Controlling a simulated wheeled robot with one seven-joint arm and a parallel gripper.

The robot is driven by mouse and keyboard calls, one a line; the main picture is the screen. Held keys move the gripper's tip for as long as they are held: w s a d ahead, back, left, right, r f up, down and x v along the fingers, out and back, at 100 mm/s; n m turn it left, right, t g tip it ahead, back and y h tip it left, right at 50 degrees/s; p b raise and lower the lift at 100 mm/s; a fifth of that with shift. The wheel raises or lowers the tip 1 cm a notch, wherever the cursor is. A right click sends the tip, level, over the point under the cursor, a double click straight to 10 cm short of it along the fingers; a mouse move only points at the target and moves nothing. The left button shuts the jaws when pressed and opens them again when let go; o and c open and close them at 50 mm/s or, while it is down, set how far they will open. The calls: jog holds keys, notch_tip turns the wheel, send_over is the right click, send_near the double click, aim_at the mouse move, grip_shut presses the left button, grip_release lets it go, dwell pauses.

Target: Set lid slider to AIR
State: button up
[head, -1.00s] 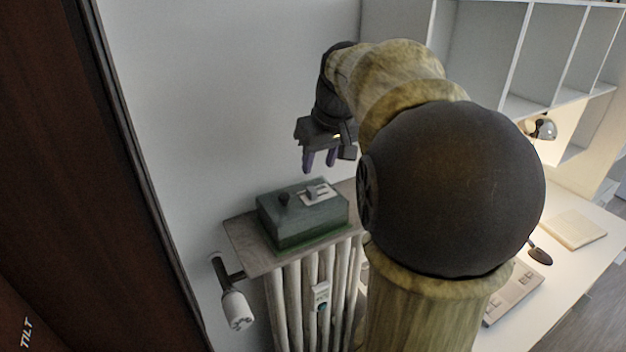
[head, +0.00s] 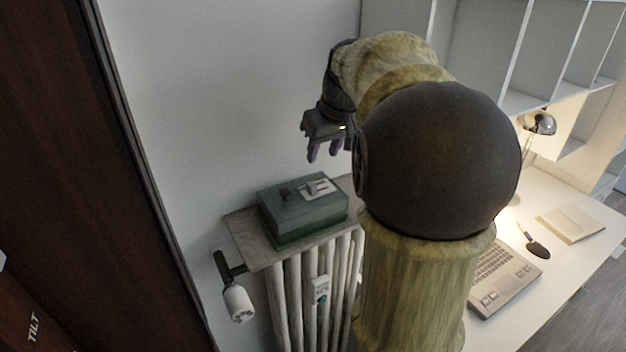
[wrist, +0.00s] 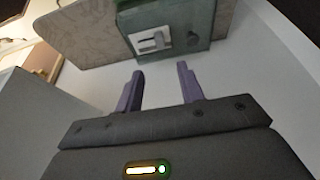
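A green box (head: 305,217) sits on the shelf board over the radiator. Any lettering on the plate is too small to read. My gripper (head: 323,152) hangs above the box, apart from it. In the wrist view my gripper (wrist: 160,68) has its two purple fingers spread, with nothing between them.
The box rests on a stone-like board (head: 250,240) above a white radiator (head: 300,295) with a valve (head: 238,302). A wall stands behind. At right are a white desk (head: 540,200), a laptop (head: 503,278), a lamp (head: 541,122) and shelves. A dark wood panel (head: 90,180) is at left.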

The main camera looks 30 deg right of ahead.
aim_at(312, 184)
jog(key=p+x, duration=0.2)
jog(key=x, duration=1)
jog(key=shift+f, duration=0.1)
